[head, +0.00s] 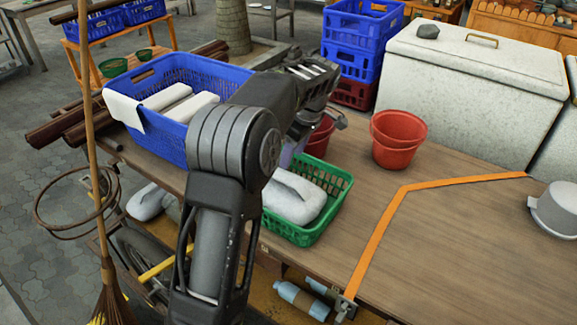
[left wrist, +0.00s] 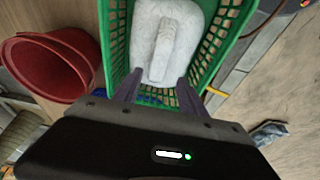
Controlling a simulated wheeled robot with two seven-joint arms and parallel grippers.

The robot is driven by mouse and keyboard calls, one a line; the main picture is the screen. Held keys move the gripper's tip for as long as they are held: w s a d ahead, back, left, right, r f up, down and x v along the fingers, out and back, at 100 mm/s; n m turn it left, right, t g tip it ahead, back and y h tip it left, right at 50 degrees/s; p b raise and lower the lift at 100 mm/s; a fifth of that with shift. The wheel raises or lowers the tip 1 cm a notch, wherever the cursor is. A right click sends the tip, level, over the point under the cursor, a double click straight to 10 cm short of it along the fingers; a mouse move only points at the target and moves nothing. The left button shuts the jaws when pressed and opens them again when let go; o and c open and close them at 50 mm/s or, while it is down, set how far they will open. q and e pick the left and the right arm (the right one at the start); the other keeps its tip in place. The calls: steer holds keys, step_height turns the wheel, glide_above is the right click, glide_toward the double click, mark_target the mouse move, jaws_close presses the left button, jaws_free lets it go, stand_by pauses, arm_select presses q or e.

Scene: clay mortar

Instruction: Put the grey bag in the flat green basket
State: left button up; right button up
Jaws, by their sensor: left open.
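The grey bag (head: 295,197) is pale and lumpy, with a raised ridge on top. It lies in the flat green basket (head: 310,233) near the table's edge. In the left wrist view the bag (left wrist: 165,38) sits between the walls of the green basket (left wrist: 116,45). My left gripper (left wrist: 160,94) is open, its two fingers apart over the near end of the basket, with the bag beyond the tips. No grip on the bag shows. My right gripper is not in view.
A blue crate (head: 240,77) with pale rolls stands behind my arm. An orange strip (head: 385,228) crosses the table, with a grey pot (head: 556,210) at the right edge. The table's middle right is clear.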

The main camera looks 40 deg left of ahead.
arm_select(q)
steer(key=shift+v, duration=1.7)
